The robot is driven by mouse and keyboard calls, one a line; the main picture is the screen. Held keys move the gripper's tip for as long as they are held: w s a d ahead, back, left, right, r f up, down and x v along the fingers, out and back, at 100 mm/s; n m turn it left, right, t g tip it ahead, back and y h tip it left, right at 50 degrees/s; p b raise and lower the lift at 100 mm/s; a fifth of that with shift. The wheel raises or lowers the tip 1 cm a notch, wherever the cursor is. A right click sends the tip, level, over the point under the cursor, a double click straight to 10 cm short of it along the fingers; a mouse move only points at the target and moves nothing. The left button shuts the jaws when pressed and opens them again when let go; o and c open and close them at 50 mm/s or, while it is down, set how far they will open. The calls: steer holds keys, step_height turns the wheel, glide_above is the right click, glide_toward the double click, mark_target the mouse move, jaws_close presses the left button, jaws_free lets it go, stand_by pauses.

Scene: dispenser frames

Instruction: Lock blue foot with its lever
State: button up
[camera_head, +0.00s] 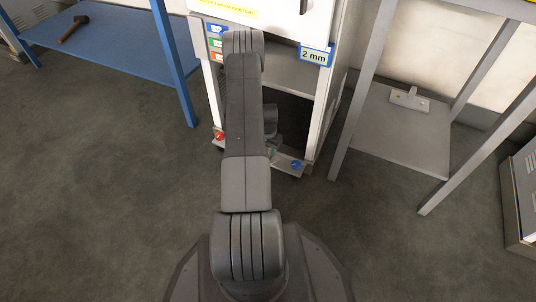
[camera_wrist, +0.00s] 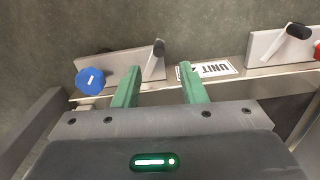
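The blue foot (camera_wrist: 90,78) is a round blue knob at the left in the wrist view, beside a light grey plate (camera_wrist: 118,66). In the head view the blue foot (camera_head: 297,165) is at the front right bottom corner of the dispenser frame. Its lever (camera_wrist: 156,58), a short grey bar with a dark tip, stands at the plate's right end. My gripper (camera_wrist: 158,70) is open, its two green fingers apart. The lever appears between and just beyond the fingertips; I cannot tell whether they touch. The arm mostly hides my gripper in the head view.
A second plate with a dark-tipped lever (camera_wrist: 298,31) and a red foot (camera_head: 219,135) are at the frame's other corner. A UNIT label (camera_wrist: 207,69) lies between the plates. A blue table (camera_head: 120,40) stands left, a grey stand (camera_head: 400,140) right. The front floor is clear.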

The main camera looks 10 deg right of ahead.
step_height(320, 180, up, 7)
steer(key=p, duration=0.2)
steer(key=shift+r, duration=0.2)
steer(key=shift+f, duration=0.1)
step_height(320, 180, down, 14)
steer(key=b, duration=0.5)
steer(key=shift+s, duration=0.1)
steer(key=shift+r, duration=0.25)
steer(key=shift+f+b, duration=0.35)
steer(key=shift+f, duration=0.05)
steer(key=shift+s+d+r+n, duration=0.1)
steer(key=shift+r+n, duration=0.15)
steer(key=shift+n, duration=0.05)
steer(key=shift+s+d+n, duration=0.2)
steer(key=shift+s+n, duration=0.1)
steer(key=shift+n, duration=0.45)
steer(key=shift+s+d+n, duration=0.15)
steer(key=shift+s+n, duration=0.1)
steer(key=shift+n, duration=0.5)
steer(key=shift+r+p, duration=0.1)
steer(key=shift+p, duration=0.2)
